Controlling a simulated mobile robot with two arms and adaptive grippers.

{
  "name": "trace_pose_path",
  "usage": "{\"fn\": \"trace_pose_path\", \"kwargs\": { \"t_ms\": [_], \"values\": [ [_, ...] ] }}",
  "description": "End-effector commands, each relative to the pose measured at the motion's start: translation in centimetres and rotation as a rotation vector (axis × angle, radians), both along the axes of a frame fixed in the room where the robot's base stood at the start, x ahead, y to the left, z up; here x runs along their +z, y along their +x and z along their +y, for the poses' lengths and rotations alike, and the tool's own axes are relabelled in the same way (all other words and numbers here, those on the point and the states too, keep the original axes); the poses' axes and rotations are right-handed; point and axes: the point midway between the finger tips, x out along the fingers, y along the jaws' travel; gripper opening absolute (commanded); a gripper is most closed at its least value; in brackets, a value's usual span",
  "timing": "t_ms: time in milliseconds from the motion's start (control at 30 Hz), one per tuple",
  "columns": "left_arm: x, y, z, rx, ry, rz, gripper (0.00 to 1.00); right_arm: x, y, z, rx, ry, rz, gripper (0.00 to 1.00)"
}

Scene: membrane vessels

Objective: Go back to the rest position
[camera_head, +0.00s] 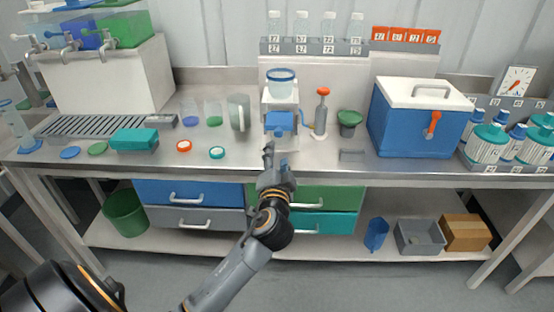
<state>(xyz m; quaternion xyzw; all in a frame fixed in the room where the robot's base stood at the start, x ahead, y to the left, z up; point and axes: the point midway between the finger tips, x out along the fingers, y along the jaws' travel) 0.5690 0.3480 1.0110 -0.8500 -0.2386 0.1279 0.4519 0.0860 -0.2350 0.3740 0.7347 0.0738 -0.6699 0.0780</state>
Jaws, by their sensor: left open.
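My left gripper (275,158) is at the front edge of the steel bench, in front of a small stand with a blue front (280,122) and a blue-rimmed clear vessel (281,82) on top. The gripper is open, its fingers pointing toward the stand. I see nothing held in it. Its arm reaches up from the bottom of the view. Whether the fingers touch the stand is hard to tell. My right gripper is not in view.
The bench (330,165) holds a blue cooler (418,115), a pump with a red knob (321,112), a mug (238,112), a teal box (134,139) and several loose lids. Drawers (190,192) and a green bin (126,212) are below. The floor in front is clear.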

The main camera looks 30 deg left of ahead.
Motion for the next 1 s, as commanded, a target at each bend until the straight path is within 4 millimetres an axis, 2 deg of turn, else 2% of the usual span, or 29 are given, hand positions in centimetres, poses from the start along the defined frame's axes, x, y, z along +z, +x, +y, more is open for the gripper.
{"fn": "trace_pose_path", "kwargs": {
  "t_ms": [167,633,733,767,867,967,1000],
  "values": [
    [0.0,-0.7,-0.4,0.001,0.0,-0.001,0.49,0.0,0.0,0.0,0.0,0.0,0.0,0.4],
    [0.0,-0.7,-0.4,0.001,0.0,-0.001,0.49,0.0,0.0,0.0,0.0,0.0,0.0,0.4],
    [-1.0,-0.5,-0.5,-0.006,-0.005,0.018,0.49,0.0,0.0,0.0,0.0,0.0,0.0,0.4],
    [-1.8,-0.4,-0.6,-0.012,-0.011,0.033,0.49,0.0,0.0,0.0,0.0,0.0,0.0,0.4],
    [-6.2,0.3,-1.2,-0.043,-0.041,0.112,0.49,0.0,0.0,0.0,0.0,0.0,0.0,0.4],
    [-13.2,0.4,-2.1,-0.087,-0.096,0.23,0.49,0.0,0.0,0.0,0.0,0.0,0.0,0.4],
    [-16.3,0.1,-2.5,-0.103,-0.124,0.282,0.49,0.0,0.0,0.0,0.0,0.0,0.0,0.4]
  ]
}}
